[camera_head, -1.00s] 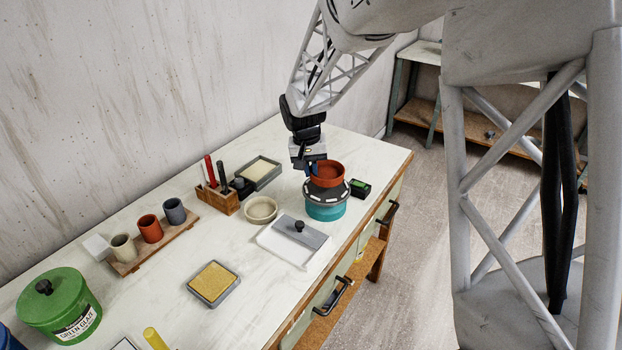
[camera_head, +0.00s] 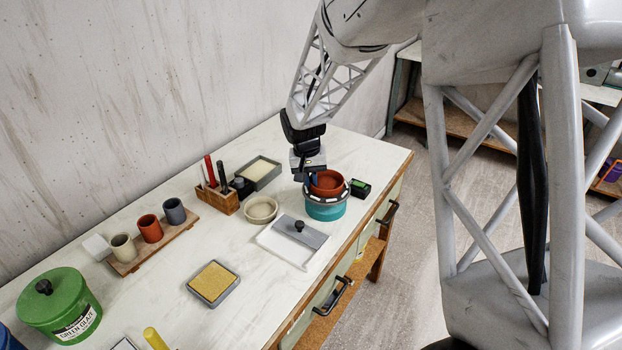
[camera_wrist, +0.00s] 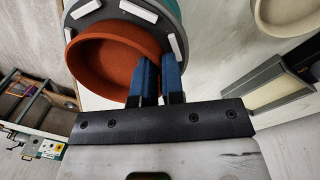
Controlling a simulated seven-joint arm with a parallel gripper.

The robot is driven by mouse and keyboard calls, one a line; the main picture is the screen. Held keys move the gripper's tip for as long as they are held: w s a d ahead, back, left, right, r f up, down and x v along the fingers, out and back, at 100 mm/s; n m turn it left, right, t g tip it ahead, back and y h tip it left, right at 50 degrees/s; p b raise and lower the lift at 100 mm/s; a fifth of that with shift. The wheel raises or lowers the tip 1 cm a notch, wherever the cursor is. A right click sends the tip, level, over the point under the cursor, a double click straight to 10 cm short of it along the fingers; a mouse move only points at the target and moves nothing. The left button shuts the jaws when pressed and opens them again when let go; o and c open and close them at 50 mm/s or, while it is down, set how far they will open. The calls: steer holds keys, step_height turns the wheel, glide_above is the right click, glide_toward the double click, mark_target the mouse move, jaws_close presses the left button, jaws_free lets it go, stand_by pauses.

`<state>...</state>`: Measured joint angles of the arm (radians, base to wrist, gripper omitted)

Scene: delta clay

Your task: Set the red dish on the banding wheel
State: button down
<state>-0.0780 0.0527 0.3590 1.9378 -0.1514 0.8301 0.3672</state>
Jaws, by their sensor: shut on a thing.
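The red dish (camera_head: 328,190) is a shallow round bowl, roughly level, over the banding wheel. It shows large in the wrist view (camera_wrist: 105,62). The banding wheel (camera_head: 326,211) has a teal base and a dark round head with white blocks around its rim; part of the rim shows in the wrist view (camera_wrist: 85,10). My gripper (camera_head: 313,180) has its blue fingers (camera_wrist: 158,75) shut on the dish's wall. The dish is at or very close to the wheel's head; I cannot tell whether it touches. The dish hides most of the head.
A small dark box with a green top (camera_head: 360,189) stands close right of the wheel. A cream bowl (camera_head: 261,209) and a white tray with a grey lid (camera_head: 292,241) are to the left and front. A wooden tool holder (camera_head: 220,200) stands farther left.

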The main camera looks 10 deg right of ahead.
steer(key=shift+f, duration=0.1)
steer(key=c, duration=1.2)
jaws_free()
steer(key=r, duration=0.4)
steer(key=a+r, duration=0.1)
steer(key=r, duration=0.7)
steer(key=shift+w+a+r, duration=0.1)
steer(key=shift+w+a, duration=0.05)
